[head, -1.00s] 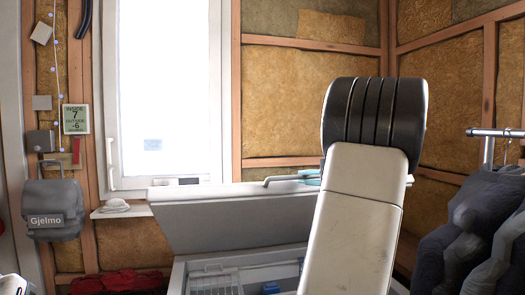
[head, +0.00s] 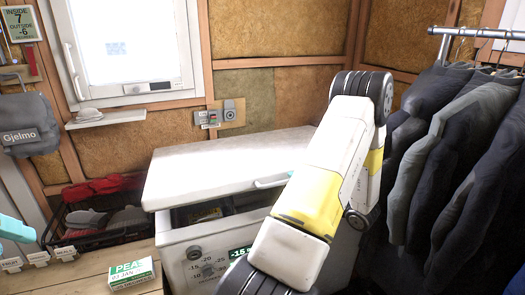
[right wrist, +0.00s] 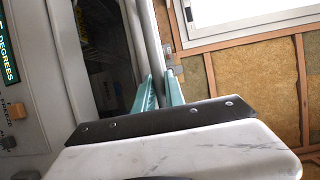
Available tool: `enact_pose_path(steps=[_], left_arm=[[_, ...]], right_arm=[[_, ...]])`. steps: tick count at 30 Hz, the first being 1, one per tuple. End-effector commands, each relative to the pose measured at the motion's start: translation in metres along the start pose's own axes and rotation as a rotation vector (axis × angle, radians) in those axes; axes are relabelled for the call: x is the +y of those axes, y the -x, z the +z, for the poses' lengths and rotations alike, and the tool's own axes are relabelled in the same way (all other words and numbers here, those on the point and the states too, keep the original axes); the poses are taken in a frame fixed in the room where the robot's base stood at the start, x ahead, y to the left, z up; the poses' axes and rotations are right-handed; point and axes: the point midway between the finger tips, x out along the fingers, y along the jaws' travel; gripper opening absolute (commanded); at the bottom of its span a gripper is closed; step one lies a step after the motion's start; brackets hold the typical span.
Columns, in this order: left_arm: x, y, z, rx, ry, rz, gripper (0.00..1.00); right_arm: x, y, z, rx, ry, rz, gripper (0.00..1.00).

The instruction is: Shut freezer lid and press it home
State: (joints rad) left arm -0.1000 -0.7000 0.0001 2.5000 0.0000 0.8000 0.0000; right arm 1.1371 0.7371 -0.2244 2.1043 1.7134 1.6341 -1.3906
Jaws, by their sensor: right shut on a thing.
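The chest freezer (head: 190,232) stands in the middle of the head view. Its white lid (head: 225,165) is tilted low, with a dark gap along the front showing baskets inside. My right gripper (head: 272,181) is at the lid's front edge, partly hidden by my arm. In the right wrist view its teal fingers (right wrist: 160,92) are shut on the lid handle (right wrist: 166,25), a thin bar beside the lid edge. The open gap (right wrist: 95,50) shows left of it. My left gripper (head: 15,228) shows only partly at the left edge; its jaws cannot be judged.
Dark jackets (head: 440,150) hang on a rail at right, close to my right arm. A wooden bench (head: 90,272) with a pea box (head: 132,273) is at front left. A dark crate (head: 75,225) with gloves and red cloth stands left of the freezer.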

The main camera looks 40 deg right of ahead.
Motion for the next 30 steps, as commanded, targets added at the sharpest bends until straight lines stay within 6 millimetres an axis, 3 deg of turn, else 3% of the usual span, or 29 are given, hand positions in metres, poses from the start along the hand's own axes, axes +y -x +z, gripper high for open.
enact_pose_path(steps=[1, 6, 15, 19, 23, 24, 25, 30], left_arm=[[0.000, 0.000, 0.000, 0.000, 0.000, 0.000, 0.36], [0.000, 0.000, 0.000, 0.000, 0.000, 0.000, 0.36], [0.000, 0.000, 0.000, 0.000, 0.000, 0.000, 0.36], [0.000, 0.000, 0.000, 0.000, 0.000, 0.000, 0.36], [0.000, 0.000, 0.000, 0.000, 0.000, 0.000, 0.36], [0.000, 0.000, 0.000, 0.000, 0.000, 0.000, 0.36], [0.000, 0.000, 0.000, 0.000, 0.000, 0.000, 0.36], [0.000, 0.000, 0.000, 0.000, 0.000, 0.000, 0.36]], right_arm=[[0.018, 0.002, 0.001, 0.000, -0.009, 0.002, 0.00], [0.065, 0.007, 0.003, 0.000, -0.006, 0.003, 0.00], [0.122, 0.008, 0.004, -0.001, 0.031, -0.079, 0.00], [0.136, 0.008, 0.003, 0.000, 0.041, -0.099, 0.00], [0.132, 0.008, 0.002, -0.001, 0.043, -0.098, 0.00], [0.132, 0.008, 0.002, -0.001, 0.043, -0.098, 0.18], [0.132, 0.008, 0.002, -0.001, 0.043, -0.098, 0.23], [0.132, 0.008, 0.002, -0.001, 0.043, -0.097, 0.23]])
